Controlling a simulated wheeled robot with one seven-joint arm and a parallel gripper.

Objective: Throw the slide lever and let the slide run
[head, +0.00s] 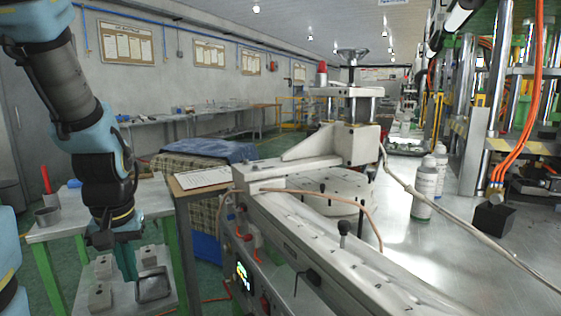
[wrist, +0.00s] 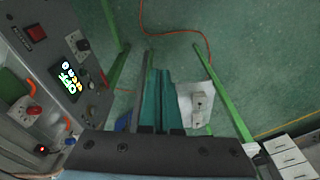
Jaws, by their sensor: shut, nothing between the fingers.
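The long pale wax-injection machine (head: 300,235) runs from the centre toward the lower right in the head view. A short upright lever with a dark round knob (head: 343,228) stands on its top. A black handle (head: 311,277) sticks out from its near side; I cannot tell which of the two is the slide lever. My gripper (head: 100,240) hangs left of the machine, apart from both. In the wrist view my gripper (wrist: 161,129) is shut and empty, with the machine's control panel (wrist: 65,45) to its left. Neither lever shows clearly there.
White bottles (head: 425,185) and a black block (head: 493,218) stand on the steel bench at right. Orange hoses (head: 250,240) run along the machine's side.

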